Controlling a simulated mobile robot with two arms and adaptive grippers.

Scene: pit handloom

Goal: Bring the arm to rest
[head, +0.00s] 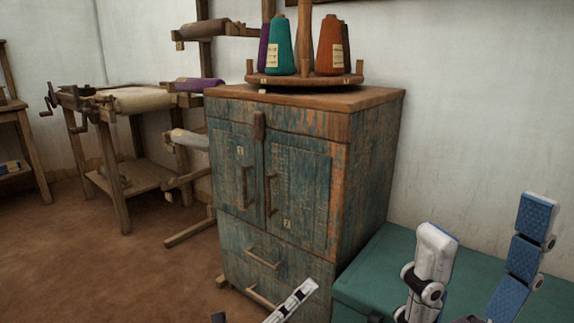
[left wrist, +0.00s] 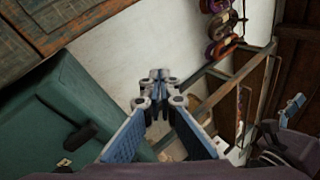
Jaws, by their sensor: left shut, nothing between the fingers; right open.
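My left gripper (head: 306,288) shows only in part at the bottom of the head view, in front of the cabinet's lower drawers. In the left wrist view its two blue-padded fingers (left wrist: 160,76) meet at the tips with nothing between them. My right gripper (head: 482,235) is at the lower right of the head view, its two fingers spread wide and empty, in front of the teal chest and the white wall. Part of a blue-padded finger also shows at the right of the left wrist view. Most of both arms is hidden.
A worn blue-green cabinet (head: 300,200) stands in the middle, with a round rack (head: 300,80) of yarn cones on top. A teal chest (head: 375,265) sits beside it, close to my grippers. A wooden roller stand (head: 130,150) is at the left. The brown floor at left is clear.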

